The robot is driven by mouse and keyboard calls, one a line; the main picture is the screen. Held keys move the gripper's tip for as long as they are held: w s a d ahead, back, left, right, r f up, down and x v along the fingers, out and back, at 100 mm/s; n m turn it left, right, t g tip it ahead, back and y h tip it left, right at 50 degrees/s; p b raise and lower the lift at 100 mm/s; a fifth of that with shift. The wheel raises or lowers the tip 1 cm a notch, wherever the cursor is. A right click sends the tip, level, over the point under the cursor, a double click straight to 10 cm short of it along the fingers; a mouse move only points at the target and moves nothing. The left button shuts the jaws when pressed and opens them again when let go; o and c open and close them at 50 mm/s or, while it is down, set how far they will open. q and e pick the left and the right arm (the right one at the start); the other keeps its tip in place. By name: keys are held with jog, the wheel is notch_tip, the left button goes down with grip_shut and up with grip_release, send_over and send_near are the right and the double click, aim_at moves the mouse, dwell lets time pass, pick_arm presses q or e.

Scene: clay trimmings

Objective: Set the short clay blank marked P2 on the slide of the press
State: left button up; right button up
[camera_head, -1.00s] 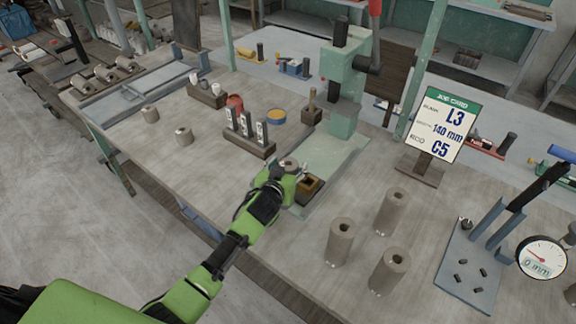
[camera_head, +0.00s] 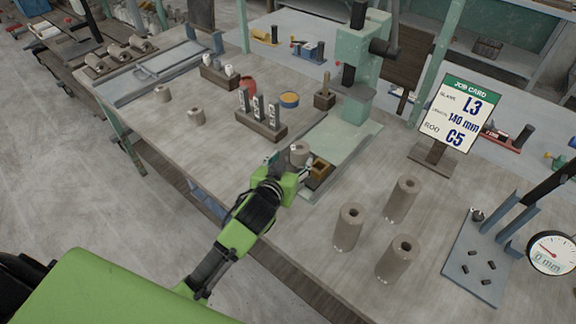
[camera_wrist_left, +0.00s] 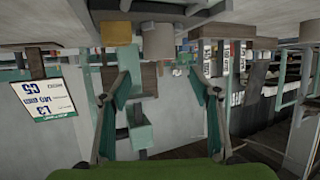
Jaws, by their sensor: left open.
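A short clay blank (camera_head: 299,154) stands upright at the near end of the pale green press base (camera_head: 340,140), beside a small brown box-like block (camera_head: 319,173). Any P2 mark on it is not legible. My left gripper (camera_head: 289,166) is at its near side and hides part of it. In the left wrist view, which is upside down, the gripper (camera_wrist_left: 162,88) is open with nothing between its fingers. The blank (camera_wrist_left: 158,42) shows there above and beyond the fingertips, apart from them. My right gripper is not in view.
Several tall blanks (camera_head: 402,198) stand to the right, near the job card (camera_head: 456,117) and a gauge stand (camera_head: 476,262). A rack with labelled rods (camera_head: 260,126) stands behind the gripper.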

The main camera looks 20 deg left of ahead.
pick_arm(q)
jog(key=shift+v, duration=1.35)
